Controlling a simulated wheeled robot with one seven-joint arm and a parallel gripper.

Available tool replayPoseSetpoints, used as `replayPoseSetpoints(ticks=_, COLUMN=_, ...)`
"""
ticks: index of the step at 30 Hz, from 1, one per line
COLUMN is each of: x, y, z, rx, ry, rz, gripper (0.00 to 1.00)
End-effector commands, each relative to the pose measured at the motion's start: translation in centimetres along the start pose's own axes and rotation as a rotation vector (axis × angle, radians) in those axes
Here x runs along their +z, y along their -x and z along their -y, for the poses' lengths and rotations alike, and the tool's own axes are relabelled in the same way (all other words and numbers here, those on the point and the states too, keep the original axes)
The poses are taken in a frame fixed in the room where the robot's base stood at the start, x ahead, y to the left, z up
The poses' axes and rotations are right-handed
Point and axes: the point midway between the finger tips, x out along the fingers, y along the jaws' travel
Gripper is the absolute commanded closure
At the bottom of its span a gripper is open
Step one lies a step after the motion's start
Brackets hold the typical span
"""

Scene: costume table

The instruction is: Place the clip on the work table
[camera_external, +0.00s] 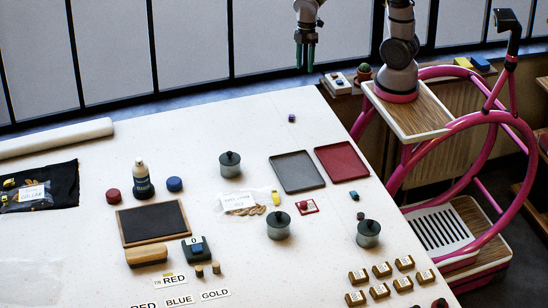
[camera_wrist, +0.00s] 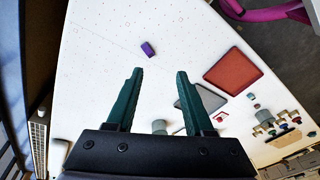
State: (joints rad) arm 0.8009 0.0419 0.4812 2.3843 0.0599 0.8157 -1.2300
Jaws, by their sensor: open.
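A small purple, block-like thing (camera_external: 291,118) lies alone on the white work table (camera_external: 230,130) near its far edge; it may be the clip, but it is too small to tell. It also shows in the wrist view as a purple block (camera_wrist: 148,49), beyond and between my fingertips. My gripper (camera_external: 306,62) hangs above the far edge of the table, apart from the purple thing. In the wrist view my gripper (camera_wrist: 160,72) has its two green fingers spread, with nothing between them.
A grey tray (camera_external: 297,172) and a red tray (camera_external: 342,161) lie on the right side. Lidded pots (camera_external: 230,165), a bottle (camera_external: 142,180), a dark board (camera_external: 153,223) and several small labelled blocks (camera_external: 381,270) stand nearer. The table around the purple thing is clear.

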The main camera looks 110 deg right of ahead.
Motion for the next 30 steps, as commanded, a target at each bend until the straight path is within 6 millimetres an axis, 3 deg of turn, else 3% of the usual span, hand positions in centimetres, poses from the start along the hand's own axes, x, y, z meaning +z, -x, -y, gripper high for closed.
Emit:
replayPoseSetpoints(ticks=6, x=-2.0, y=7.4, z=6.0, rx=0.177, ry=-0.287, rz=-0.125, gripper=0.47)
replayPoseSetpoints(ticks=12, x=-1.6, y=13.5, z=11.9, rx=0.168, ry=-0.557, rz=-0.350, gripper=0.47)
replayPoseSetpoints(ticks=15, x=-0.8, y=15.5, z=14.0, rx=0.115, ry=-0.661, rz=-0.441, gripper=0.47)
replayPoseSetpoints(ticks=21, x=0.2, y=17.4, z=16.0, rx=0.029, ry=-0.773, rz=-0.522, gripper=0.47)
replayPoseSetpoints(ticks=30, x=0.3, y=17.5, z=16.1, rx=0.020, ry=-0.788, rz=-0.528, gripper=0.47)
